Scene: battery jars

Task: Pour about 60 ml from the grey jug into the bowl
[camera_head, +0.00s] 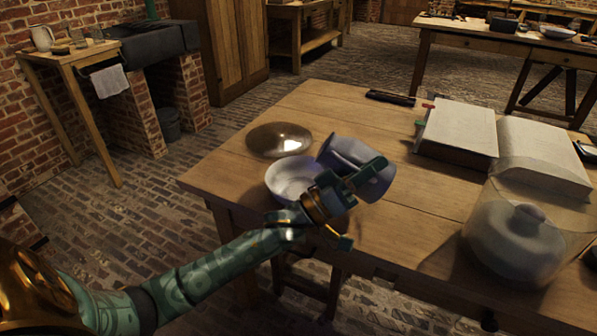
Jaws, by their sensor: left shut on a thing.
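The grey jug (352,158) is tilted to the left, its mouth over the bowl. My left gripper (367,178) is shut on the jug and holds it above the table. The white bowl (284,186) stands on the table just left of and below the jug, and my gripper and wrist hide its right side. The inside of the bowl looks pale; I cannot tell how much liquid is in it, and no stream shows clearly. My right gripper is not in view.
A shiny round plate (279,139) lies behind the bowl on the wooden table (300,108). An open book (458,133) lies at the back right, with a dark flat object (390,98) near it. A large glass jar (525,240) stands at the right front.

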